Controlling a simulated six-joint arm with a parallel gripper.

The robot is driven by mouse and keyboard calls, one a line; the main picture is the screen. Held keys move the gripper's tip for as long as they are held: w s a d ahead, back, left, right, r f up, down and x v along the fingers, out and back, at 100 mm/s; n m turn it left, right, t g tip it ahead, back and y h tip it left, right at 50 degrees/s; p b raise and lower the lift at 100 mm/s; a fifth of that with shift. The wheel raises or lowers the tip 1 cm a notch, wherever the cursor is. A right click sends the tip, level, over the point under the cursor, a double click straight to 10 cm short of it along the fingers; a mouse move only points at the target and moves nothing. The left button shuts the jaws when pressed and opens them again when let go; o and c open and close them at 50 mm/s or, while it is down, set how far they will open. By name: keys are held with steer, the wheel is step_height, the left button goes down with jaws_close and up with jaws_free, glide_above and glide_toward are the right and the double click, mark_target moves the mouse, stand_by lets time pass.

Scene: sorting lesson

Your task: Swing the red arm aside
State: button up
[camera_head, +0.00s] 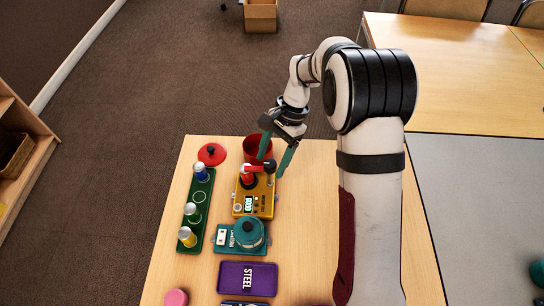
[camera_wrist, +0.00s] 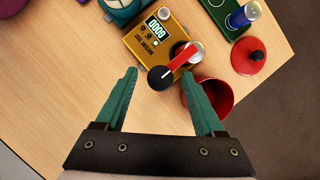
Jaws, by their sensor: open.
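The yellow tester box (camera_head: 262,203) stands on the table with a display that reads zeros; it also shows in the wrist view (camera_wrist: 147,42). Its red arm (camera_wrist: 181,62) lies across a silver round part (camera_wrist: 196,54) and ends in a black knob (camera_wrist: 160,78). In the head view the red arm (camera_head: 257,168) points right, toward my gripper (camera_head: 272,166). My gripper's teal fingers are open, and in the wrist view the black knob appears between the fingertips (camera_wrist: 159,72). I cannot tell whether the fingers touch it.
A red cup (camera_head: 254,147) stands close behind the tester, near my fingers. A red lid (camera_head: 212,154) lies to its left. A green tray (camera_head: 198,232) with several cylinders is left of the tester. A teal device (camera_head: 231,240) and a purple STEEL tray (camera_head: 230,277) are in front.

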jaws_close()
stand_by(0.3)
steer(key=shift+n, duration=0.3)
steer(key=n+h, duration=0.1)
steer(key=n, duration=0.2)
steer(key=shift+w+n+g, duration=0.1)
steer(key=shift+n+g, duration=0.2)
steer(key=shift+g, duration=0.1)
steer(key=n+h, duration=0.1)
steer(key=n, duration=0.1)
steer(key=n+h, duration=0.1)
steer(key=n, duration=0.1)
steer(key=shift+a+n, duration=0.2)
steer(key=shift+n, duration=0.1)
steer(key=n+h, duration=0.1)
steer(key=n, duration=0.3)
steer(key=shift+a+n+h, duration=0.1)
steer(key=shift+n+h, duration=0.2)
steer(key=shift+h, duration=0.1)
steer(key=shift+a+n+t+h, duration=0.1)
steer(key=shift+n+t+h, duration=0.45)
steer(key=shift+n, duration=1.65)
steer(key=shift+h, duration=0.25)
